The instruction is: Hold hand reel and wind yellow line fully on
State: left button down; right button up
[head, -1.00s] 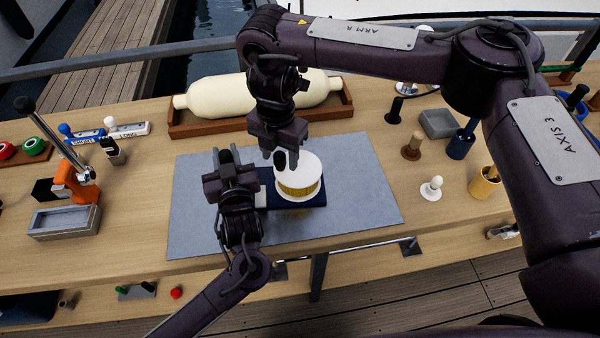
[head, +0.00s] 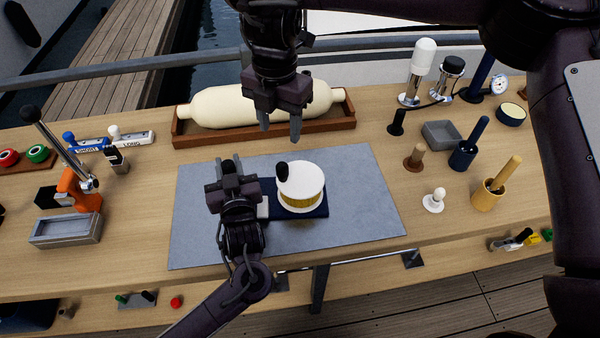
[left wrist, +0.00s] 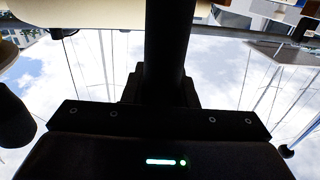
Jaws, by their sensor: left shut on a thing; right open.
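The hand reel (head: 302,180) has a white round flange and a black crank knob (head: 282,170). Yellow line (head: 303,203) shows as a wound band below the flange. The reel is at a dark blue block (head: 318,210) on the grey mat; I cannot tell whether they touch. My left gripper (head: 229,172) is at the reel's left, shut on part of it; the held part is mostly hidden. In the left wrist view, a dark upright bar (left wrist: 170,50) fills the middle. My right gripper (head: 281,128) is open and empty, above the mat's back edge, beyond the reel.
A cream roller-shaped fender (head: 262,102) lies in a wooden tray (head: 190,138) behind the mat. An orange clamp-like tool (head: 78,190) and a grey tray (head: 66,229) are at left. Cups, knobs and a grey box (head: 442,134) stand at right. The grey mat (head: 365,215) is clear right of the reel.

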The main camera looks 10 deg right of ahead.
pick_arm(q)
jog(key=shift+f, duration=0.2)
jog(key=c, duration=1.1)
grip_release()
jog(key=shift+r, duration=0.1)
jog(key=s, duration=0.4)
jog(key=s+d, duration=0.1)
jog(key=s, duration=0.7)
jog(key=shift+d, duration=0.35)
